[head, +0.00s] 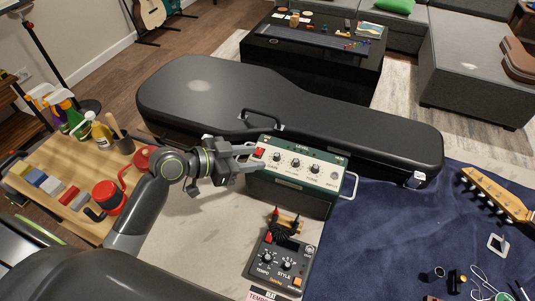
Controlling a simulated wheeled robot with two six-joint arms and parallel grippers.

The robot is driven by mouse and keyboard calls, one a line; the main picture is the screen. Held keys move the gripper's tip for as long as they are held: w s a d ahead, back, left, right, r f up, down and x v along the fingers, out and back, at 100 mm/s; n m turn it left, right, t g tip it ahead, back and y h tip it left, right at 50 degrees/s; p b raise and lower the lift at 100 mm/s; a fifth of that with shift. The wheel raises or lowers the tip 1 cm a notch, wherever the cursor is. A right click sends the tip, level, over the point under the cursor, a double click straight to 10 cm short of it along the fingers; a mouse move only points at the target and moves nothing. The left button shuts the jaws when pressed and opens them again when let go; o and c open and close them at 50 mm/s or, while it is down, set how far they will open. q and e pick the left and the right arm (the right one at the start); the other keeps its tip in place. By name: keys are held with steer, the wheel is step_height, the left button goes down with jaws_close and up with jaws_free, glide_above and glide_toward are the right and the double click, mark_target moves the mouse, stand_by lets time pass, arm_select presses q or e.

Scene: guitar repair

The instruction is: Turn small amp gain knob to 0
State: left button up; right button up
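The small amp (300,176) is a green box with a pale control panel, standing right of centre in the head view. Several black knobs show along its panel, including a left knob (277,156), a middle knob (298,161) and another knob (321,163). The labels are too small to tell for certain which knob is gain, and the pointer positions are unclear. My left gripper (254,157) is at the panel's left end, beside a red part (259,152). Its fingers appear spread, with nothing seen between them. My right gripper is out of view.
A black guitar case (200,95) lies behind the amp. A pedal (278,265) with knobs and cables is in front. A wooden bench (50,160) with bottles and a red mug stands left. A blue cloth (400,220) with a guitar headstock (498,193) is right.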

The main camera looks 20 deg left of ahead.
mark_target(274, 156)
arm_select(q)
steer(key=shift+x, duration=2.6)
steer(key=shift+p, duration=0.35)
jaws_close()
